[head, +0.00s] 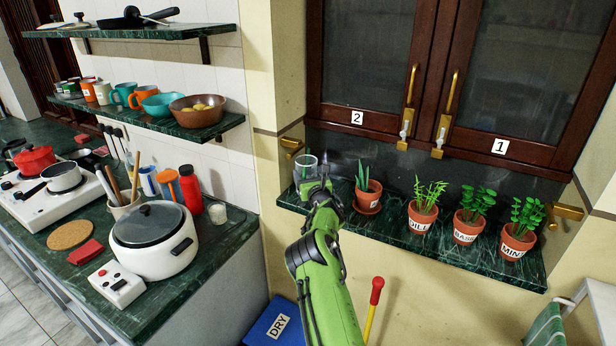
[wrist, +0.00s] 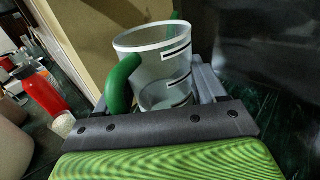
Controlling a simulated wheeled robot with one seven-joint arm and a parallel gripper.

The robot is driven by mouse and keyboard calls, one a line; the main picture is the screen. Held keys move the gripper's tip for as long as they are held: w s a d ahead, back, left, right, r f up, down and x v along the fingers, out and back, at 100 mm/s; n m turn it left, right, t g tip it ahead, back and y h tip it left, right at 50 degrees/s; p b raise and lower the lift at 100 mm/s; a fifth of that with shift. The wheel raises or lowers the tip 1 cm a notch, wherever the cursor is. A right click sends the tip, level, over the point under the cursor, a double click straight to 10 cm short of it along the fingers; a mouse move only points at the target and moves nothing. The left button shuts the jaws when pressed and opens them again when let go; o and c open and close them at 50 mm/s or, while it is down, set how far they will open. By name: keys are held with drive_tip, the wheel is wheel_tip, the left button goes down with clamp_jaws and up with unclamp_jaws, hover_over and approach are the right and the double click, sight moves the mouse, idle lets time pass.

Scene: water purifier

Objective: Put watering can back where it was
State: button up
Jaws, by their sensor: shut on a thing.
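The watering can (head: 304,172) is a clear container with dark level marks and green parts. In the head view it is at the left end of the green marble ledge (head: 390,222), partly hidden by my gripper (head: 320,183). In the wrist view the can (wrist: 165,68) stands upright between my fingers, its green handle (wrist: 122,84) on the left and a green part behind. My gripper is shut on the can. I cannot tell whether its base touches the ledge.
Potted plants stand to the right on the ledge: an aloe-like plant (head: 368,194), dill (head: 422,215), basil (head: 467,225) and mint (head: 516,242). Cabinet doors (head: 370,55) are above. A yellow wall corner (head: 268,100) is left of the can. A counter holds a cooker (head: 155,250) and a red bottle (head: 190,190).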

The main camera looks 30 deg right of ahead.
drive_tip(key=o, duration=1.3)
